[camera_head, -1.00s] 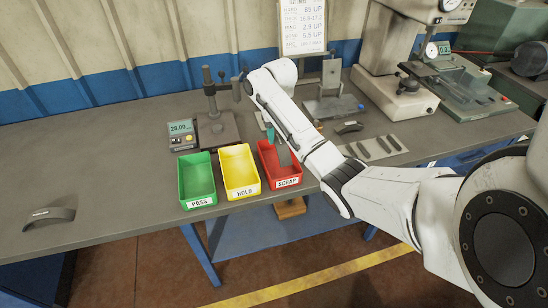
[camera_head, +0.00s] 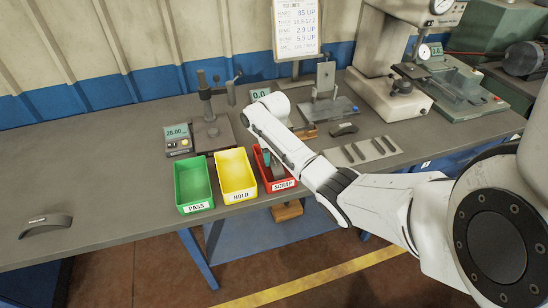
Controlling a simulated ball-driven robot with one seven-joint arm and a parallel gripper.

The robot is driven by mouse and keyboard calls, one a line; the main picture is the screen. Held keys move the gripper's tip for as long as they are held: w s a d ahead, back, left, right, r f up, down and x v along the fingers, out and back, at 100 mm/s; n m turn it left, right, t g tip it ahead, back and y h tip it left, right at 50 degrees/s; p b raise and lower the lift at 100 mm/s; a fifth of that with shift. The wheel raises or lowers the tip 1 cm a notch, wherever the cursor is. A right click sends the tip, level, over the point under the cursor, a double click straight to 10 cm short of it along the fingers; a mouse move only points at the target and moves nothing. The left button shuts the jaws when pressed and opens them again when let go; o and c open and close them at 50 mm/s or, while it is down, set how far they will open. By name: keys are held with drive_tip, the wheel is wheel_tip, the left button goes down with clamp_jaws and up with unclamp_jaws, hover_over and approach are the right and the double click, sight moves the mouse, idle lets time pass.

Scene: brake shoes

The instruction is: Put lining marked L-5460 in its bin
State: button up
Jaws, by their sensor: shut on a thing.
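My gripper (camera_head: 267,158) is mostly hidden behind my white arm; a teal finger shows at the red SCRAP bin (camera_head: 261,183). It is shut on a grey lining (camera_head: 278,172), which is low at the bin's opening; whether it touches the floor of the bin cannot be told. The yellow HOLD bin (camera_head: 238,197) and the green PASS bin (camera_head: 196,208) stand to its left and look empty. Another curved lining (camera_head: 48,226) lies at the bench's far left, and one more (camera_head: 343,129) lies at the right behind my arm. Their marks are too small to read.
A grey mat (camera_head: 385,147) with several dark strips lies right of my arm. A gauge display (camera_head: 178,140) reading 28.00 and a stand (camera_head: 213,130) are behind the bins. A limits board (camera_head: 300,30) and test machines stand at the back. The bench's left part is largely clear.

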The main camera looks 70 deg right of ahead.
drive_tip(key=o, duration=1.2)
drive_tip(key=shift+f, duration=0.1)
